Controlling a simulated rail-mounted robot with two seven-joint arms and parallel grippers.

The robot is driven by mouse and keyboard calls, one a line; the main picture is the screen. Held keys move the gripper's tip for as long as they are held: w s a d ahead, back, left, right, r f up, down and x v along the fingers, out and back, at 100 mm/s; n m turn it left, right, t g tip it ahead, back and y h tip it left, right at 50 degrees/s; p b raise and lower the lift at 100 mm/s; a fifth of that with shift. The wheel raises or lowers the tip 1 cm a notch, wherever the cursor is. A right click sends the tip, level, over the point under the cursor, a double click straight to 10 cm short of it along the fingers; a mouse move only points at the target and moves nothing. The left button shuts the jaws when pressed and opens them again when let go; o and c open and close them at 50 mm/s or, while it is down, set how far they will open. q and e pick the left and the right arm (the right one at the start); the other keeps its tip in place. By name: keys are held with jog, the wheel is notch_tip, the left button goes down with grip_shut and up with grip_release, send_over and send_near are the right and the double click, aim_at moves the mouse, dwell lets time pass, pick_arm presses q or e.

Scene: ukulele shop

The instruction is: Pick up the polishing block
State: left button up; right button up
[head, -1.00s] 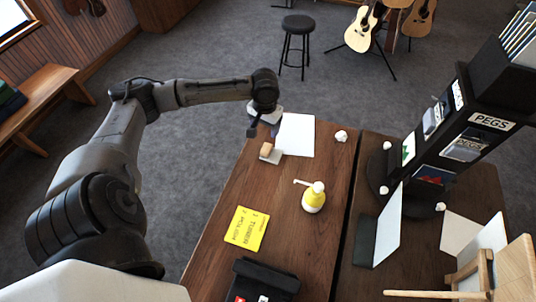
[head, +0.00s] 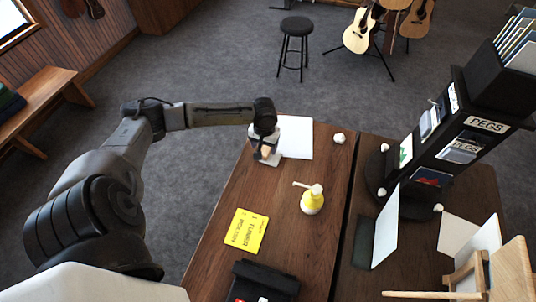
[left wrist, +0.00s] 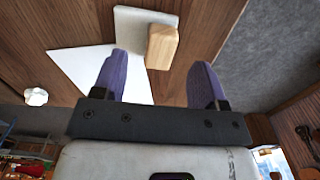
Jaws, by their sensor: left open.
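The polishing block is a small light-wood block (left wrist: 162,47) on a pale flat pad (left wrist: 129,22), at the table's far left side. In the head view the block (head: 266,153) is partly hidden by my left gripper (head: 264,149), which is right at it. In the left wrist view my left gripper (left wrist: 158,72) is open, with two purple fingers. The block lies just ahead of the gap between the fingertips, nearer the middle than either finger, and is not gripped. My right gripper is not in view.
A white sheet (head: 296,138) lies beside the block. A crumpled white ball (head: 339,138) lies to the right. A dark peg rack (head: 440,150) rises at right.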

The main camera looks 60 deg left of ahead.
aim_at(265, 151)
pick_arm(q)
notch_tip(265, 151, down, 3)
jog(key=shift+a+f+p, duration=0.1)
jog(key=shift+f+p, duration=0.05)
jog(key=shift+p, duration=0.25)
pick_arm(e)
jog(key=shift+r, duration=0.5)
pick_arm(q)
jog(key=shift+f, duration=0.85)
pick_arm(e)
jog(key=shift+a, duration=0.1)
pick_arm(q)
jog(key=shift+c, duration=0.4)
jog(key=c, duration=0.9)
jog(key=shift+r, duration=0.15)
jog(key=shift+c, duration=0.2)
